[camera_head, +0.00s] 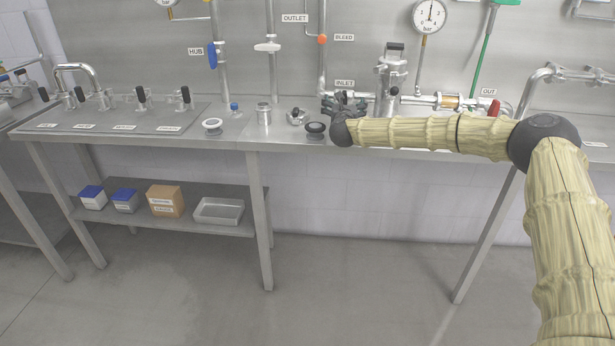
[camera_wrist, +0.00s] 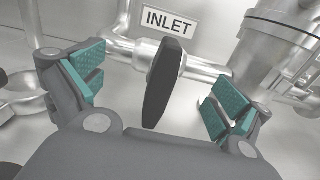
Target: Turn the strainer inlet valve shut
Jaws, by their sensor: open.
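The strainer inlet valve has a dark, paddle-shaped handle (camera_wrist: 163,82) in the wrist view, set on a horizontal steel pipe (camera_wrist: 205,70) under the INLET label (camera_wrist: 168,20). The handle stands across the pipe's line, close to upright in that picture. My gripper (camera_wrist: 154,92) is open, with its teal pads on either side of the handle and a gap at both sides. In the head view my gripper (camera_head: 342,106) is at the bench below the INLET label (camera_head: 345,83) and hides the valve handle. The steel strainer body (camera_head: 389,78) stands just to its right.
A black round knob-like part (camera_head: 316,128), a steel cup (camera_head: 264,113) and a white-rimmed part (camera_head: 212,126) lie on the bench to the left of my gripper. The red OUT handle (camera_head: 493,108) is to the right. A pressure gauge (camera_head: 429,16) hangs above.

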